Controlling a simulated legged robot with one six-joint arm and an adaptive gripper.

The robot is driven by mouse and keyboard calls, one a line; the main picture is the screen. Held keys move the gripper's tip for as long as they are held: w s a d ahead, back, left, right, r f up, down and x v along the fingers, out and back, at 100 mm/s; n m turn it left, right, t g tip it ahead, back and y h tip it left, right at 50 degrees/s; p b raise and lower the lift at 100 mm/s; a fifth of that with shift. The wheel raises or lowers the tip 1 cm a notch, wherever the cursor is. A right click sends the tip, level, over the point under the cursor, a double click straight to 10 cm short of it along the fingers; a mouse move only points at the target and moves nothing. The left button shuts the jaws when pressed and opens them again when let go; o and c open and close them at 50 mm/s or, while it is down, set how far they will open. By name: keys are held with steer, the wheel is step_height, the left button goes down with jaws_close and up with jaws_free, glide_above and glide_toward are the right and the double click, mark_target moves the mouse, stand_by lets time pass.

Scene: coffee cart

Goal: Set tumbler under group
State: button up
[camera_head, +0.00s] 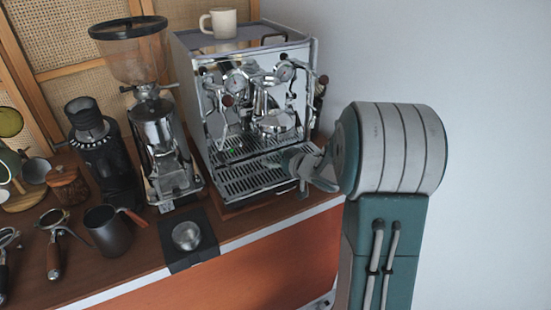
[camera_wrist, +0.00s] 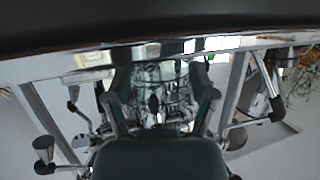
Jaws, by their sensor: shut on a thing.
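The espresso machine (camera_head: 215,130) stands on the cart, with its chrome group (camera_head: 278,122) above a slotted drip tray (camera_head: 240,182). My gripper (camera_head: 300,165) reaches in from the right at the front right of the drip tray, below the group. In the wrist view, my gripper (camera_wrist: 160,97) has its two fingers on either side of a clear, glassy tumbler (camera_wrist: 162,80) and is shut on it. The tumbler is hard to make out against the chrome, and I cannot tell whether it touches the tray. In the head view I cannot make it out near my gripper.
A grinder (camera_head: 155,130) and a smaller black grinder (camera_head: 102,150) stand left of the machine. A dark pitcher (camera_head: 108,232), a portafilter (camera_head: 53,245) and a black mat (camera_head: 181,256) with a metal cup (camera_head: 187,236) lie in front. A mug (camera_head: 222,22) stands on the machine.

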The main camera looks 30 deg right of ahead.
steer(key=o, duration=1.1)
steer(key=v, duration=1.2)
steer(key=shift+w, duration=0.1)
